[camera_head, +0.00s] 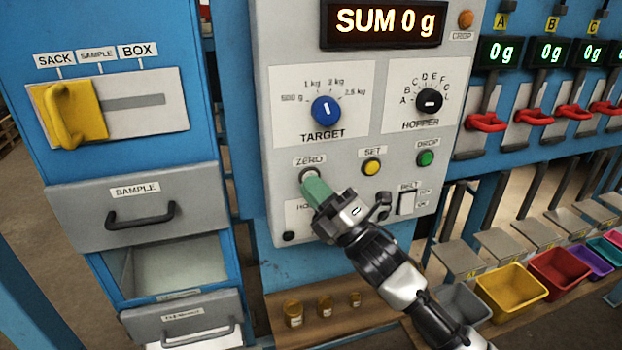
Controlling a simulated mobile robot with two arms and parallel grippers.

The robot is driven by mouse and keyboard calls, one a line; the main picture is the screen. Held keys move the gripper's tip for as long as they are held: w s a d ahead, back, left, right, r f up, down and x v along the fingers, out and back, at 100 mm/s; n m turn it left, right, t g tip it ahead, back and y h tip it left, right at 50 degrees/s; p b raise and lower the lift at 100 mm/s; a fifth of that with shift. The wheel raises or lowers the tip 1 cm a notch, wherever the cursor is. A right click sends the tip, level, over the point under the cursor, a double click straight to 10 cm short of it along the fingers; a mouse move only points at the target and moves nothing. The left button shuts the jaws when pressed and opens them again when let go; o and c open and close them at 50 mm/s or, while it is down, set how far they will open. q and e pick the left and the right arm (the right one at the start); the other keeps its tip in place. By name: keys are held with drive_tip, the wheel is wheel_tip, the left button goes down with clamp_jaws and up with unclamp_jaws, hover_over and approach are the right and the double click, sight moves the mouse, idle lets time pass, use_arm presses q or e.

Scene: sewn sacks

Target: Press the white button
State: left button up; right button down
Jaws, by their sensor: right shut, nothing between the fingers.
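The white button (308,174) is under the ZERO label on the grey control panel (283,80), left of the yellow SET button. Only its upper rim shows clearly; the rest is hidden behind my right gripper. My right gripper (314,186) comes up from the lower right, its green fingers shut and empty. Its fingertips are at the button's lower edge in the picture; I cannot tell whether they touch it. My left gripper is not in view.
The yellow SET button (372,167) and green DROP button (425,158) sit right of the gripper. The blue TARGET knob (326,111) and black HOPPER knob (429,101) are above. A BELT switch (406,203) is close to my wrist. The display (385,22) reads SUM 0 g.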

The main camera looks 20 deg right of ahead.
drive_tip(key=shift+s, duration=0.8)
drive_tip(key=shift+s+d+p, duration=0.15)
drive_tip(key=shift+s+p, duration=0.25)
drive_tip(key=shift+s, duration=2.1)
drive_tip(key=shift+f, duration=0.1)
